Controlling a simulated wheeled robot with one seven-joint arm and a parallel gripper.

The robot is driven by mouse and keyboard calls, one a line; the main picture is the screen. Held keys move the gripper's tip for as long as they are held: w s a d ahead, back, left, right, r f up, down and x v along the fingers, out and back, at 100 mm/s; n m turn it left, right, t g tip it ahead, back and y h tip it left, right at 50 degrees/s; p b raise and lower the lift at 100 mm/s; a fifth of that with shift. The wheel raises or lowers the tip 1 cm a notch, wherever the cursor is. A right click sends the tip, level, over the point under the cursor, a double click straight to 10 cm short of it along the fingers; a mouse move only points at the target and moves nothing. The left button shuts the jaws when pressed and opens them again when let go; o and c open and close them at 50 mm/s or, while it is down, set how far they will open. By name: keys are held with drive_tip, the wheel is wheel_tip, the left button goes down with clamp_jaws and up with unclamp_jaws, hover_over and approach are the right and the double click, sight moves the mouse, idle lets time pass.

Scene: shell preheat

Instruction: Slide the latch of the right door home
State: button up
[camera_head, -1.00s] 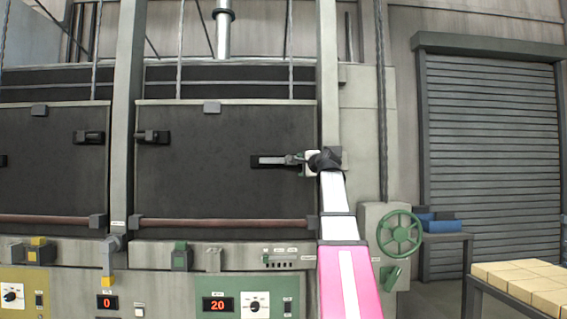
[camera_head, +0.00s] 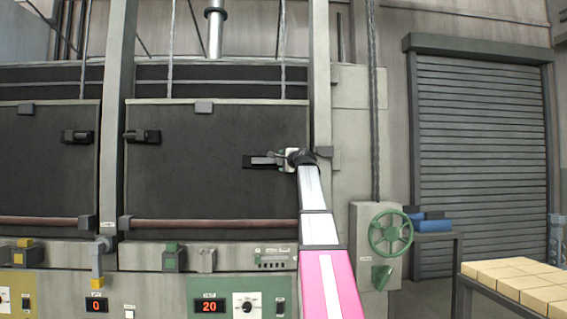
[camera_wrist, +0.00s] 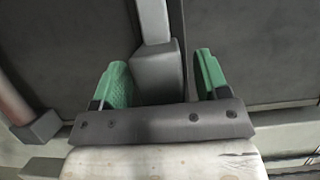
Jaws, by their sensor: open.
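The right door (camera_head: 215,130) is a dark panel, shown lowered in its frame. Its latch (camera_head: 262,161) sits near the panel's right edge, a light bar on a dark plate. My gripper (camera_head: 284,160) is at the right end of that bar, reaching in from the right. In the wrist view my gripper (camera_wrist: 162,82) is open, its green fingers on either side of the latch's grey block (camera_wrist: 157,70). The latch's light bar (camera_wrist: 153,20) runs up from this block. A gap shows between the block and the right finger; contact at the left finger cannot be told.
A grey post (camera_head: 320,90) stands just right of the door. A reddish rod (camera_head: 210,224) runs along the door's bottom, above the control panel (camera_head: 235,297). A green handwheel (camera_head: 391,233) and a table of pale bricks (camera_head: 515,280) are to the right.

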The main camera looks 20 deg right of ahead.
drive_tip(key=shift+w, duration=0.25)
clamp_jaws()
drive_tip(key=s+d, duration=0.2)
drive_tip(key=d, duration=0.4)
drive_tip(key=shift+d, duration=0.25)
unclamp_jaws()
drive_tip(key=shift+d, duration=0.1)
drive_tip(key=s+d, duration=0.1)
drive_tip(key=s, duration=0.9)
drive_tip(key=shift+s, duration=0.4)
